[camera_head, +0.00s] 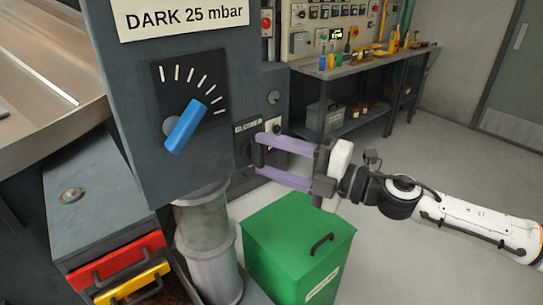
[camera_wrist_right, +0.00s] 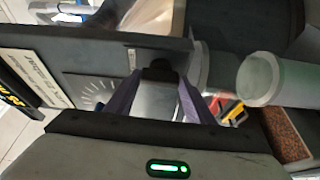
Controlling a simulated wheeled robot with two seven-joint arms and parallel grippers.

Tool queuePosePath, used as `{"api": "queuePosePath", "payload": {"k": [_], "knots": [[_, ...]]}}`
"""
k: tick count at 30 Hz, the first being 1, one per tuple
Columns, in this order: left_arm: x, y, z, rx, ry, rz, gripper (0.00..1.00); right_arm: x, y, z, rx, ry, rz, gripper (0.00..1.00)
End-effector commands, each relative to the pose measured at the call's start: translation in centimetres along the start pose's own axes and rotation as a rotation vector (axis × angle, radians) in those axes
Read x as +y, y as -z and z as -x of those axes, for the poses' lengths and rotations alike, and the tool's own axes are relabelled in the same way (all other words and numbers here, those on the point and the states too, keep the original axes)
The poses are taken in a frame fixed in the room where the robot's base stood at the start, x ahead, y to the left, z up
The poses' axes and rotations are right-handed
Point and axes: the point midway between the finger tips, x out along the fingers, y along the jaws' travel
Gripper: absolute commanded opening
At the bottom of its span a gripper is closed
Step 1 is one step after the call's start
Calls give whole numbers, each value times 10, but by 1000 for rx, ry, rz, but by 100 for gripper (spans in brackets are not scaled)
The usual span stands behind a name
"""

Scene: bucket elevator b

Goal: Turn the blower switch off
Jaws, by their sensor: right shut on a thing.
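The blower switch is a dark knob (camera_wrist_right: 160,69) seen between my right fingertips in the wrist view. It sits below the small label that seems to read "BLOWER" (camera_head: 247,125) on the side of the grey cabinet, and is partly hidden in the head view. My right gripper (camera_head: 259,154), with purple fingers, reaches in from the right and is shut on the switch; its fingers also show in the right wrist view (camera_wrist_right: 158,88). Which way the switch points is unclear. My left gripper is not in view.
The grey cabinet (camera_head: 210,70) carries a blue dial handle (camera_head: 185,127) left of the switch. A green bin (camera_head: 290,235) stands below my right gripper, beside a clear cylinder (camera_head: 208,235). A workbench (camera_head: 370,60) stands behind. The floor at right is open.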

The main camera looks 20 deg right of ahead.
Motion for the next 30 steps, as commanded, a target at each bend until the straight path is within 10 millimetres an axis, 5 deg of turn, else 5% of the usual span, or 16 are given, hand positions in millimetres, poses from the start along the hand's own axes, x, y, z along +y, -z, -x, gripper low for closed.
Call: {"api": "queuePosePath", "payload": {"k": [20, 21, 23, 30], "knots": [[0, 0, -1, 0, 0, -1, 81, 1, 0, 0, 0, 21, 56, 26], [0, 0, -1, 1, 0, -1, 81, 1, 0, 0, 0, 21, 55, 55], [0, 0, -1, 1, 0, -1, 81, 1, 0, 0, 0, 21, 54, 65], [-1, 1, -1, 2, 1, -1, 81, 0, 0, 0, 0, 21, 52, 67]]}}
